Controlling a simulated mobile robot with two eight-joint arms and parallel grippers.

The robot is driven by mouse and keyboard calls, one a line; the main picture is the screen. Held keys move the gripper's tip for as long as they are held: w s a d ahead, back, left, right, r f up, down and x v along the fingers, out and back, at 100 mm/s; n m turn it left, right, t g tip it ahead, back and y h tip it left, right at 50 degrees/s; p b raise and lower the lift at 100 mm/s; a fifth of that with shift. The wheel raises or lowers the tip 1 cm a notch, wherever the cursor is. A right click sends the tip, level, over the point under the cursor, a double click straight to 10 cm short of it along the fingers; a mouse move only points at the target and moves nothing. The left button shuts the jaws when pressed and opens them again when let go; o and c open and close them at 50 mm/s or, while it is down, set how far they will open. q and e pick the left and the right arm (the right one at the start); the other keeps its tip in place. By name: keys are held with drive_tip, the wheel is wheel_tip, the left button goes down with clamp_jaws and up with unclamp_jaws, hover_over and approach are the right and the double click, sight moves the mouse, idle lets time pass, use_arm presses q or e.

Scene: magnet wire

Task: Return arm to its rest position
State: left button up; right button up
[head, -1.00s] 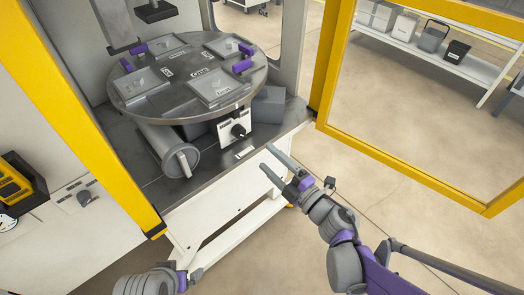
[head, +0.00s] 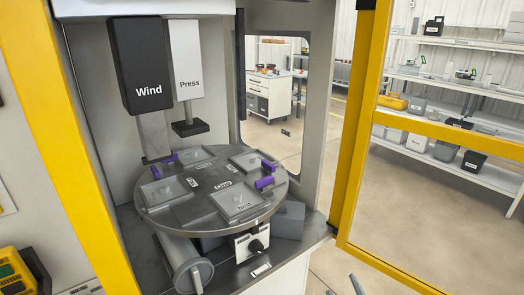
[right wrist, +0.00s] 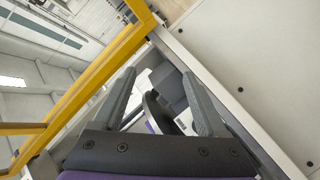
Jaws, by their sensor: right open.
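My right gripper (head: 344,287) shows only as grey fingertips at the bottom edge of the head view, in front of and right of the machine. In the right wrist view the right gripper (right wrist: 160,76) is open, its two fingers wide apart with nothing between them. The machine's grey parts show beyond the fingers, apart from them. My left gripper is out of view.
The machine has a round turntable (head: 180,212) with several plates and purple clips, under the Wind (head: 146,65) and Press (head: 189,73) heads. A yellow door frame (head: 352,130) stands open at right. Shelves (head: 470,165) are behind it. Floor shows between.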

drive_tip(key=s+a+f+m+g, duration=0.1)
drive_tip(key=s+f+m+g, duration=0.4)
drive_tip(key=s, duration=0.5)
drive_tip(key=s+a+f+m+g, duration=0.1)
drive_tip(key=s+f+m+g, duration=0.2)
drive_tip(key=s+f+g, duration=0.6)
use_arm(q)
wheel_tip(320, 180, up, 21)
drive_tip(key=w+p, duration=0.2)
drive_tip(key=p, duration=1.6)
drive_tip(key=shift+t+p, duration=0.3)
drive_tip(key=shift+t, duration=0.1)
use_arm(e)
wheel_tip(320, 180, up, 23)
drive_tip(key=t, duration=0.4)
drive_tip(key=shift+w+d+y, duration=0.15)
drive_tip(key=shift+w+y, duration=0.15)
drive_tip(key=shift+w, duration=0.05)
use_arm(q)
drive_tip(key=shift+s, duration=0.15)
use_arm(e)
drive_tip(key=shift+s+r, duration=0.1)
